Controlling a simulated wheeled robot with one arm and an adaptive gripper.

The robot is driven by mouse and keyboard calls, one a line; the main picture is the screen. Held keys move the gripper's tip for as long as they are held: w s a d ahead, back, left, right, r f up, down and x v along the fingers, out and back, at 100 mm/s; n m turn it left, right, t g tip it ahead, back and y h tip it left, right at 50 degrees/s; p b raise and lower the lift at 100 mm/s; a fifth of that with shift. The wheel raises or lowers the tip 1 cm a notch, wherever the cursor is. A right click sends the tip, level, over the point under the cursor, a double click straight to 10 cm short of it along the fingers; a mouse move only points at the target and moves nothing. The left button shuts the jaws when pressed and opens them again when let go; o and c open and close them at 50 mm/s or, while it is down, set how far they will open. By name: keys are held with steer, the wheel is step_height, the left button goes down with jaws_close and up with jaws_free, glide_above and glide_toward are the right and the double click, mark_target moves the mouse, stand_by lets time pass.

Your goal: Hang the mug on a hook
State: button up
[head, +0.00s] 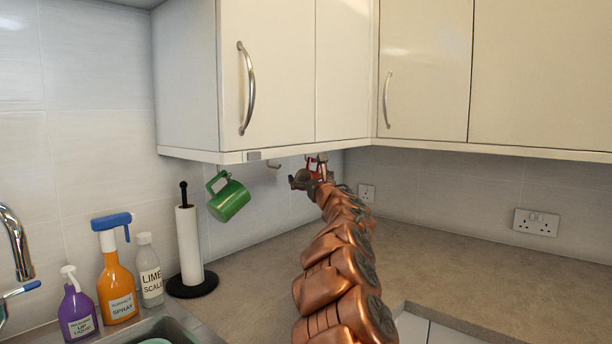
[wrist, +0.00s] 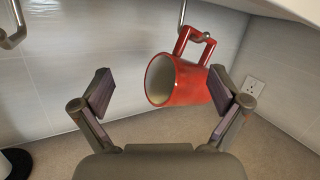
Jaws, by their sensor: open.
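A red mug (wrist: 182,82) hangs by its squarish handle from a metal hook (wrist: 183,20) under the wall cabinet, tilted with its mouth toward the left in the wrist view. My gripper (wrist: 166,95) is open, with one finger on each side of the mug. The right finger overlaps the mug's right edge in the picture; I cannot tell whether it touches. In the head view my gripper (head: 306,181) is under the cabinet and largely hides the red mug (head: 313,166). A green mug (head: 228,197) hangs tilted from under the cabinet to the left.
An empty hook (wrist: 12,36) shows at the left in the wrist view. White cabinets (head: 265,70) are close above. A paper towel stand (head: 190,245), spray bottle (head: 118,275) and other bottles stand at the left by the sink. The counter at right (head: 480,240) is clear.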

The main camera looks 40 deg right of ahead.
steer(key=v, duration=1)
stand_by(0.3)
steer(key=shift+s, duration=0.1)
steer(key=s+d, duration=0.1)
steer(key=s, duration=1.2)
steer(key=shift+s+p, duration=0.4)
steer(key=shift+p, duration=0.05)
stand_by(1.1)
steer(key=shift+d, duration=0.1)
stand_by(0.6)
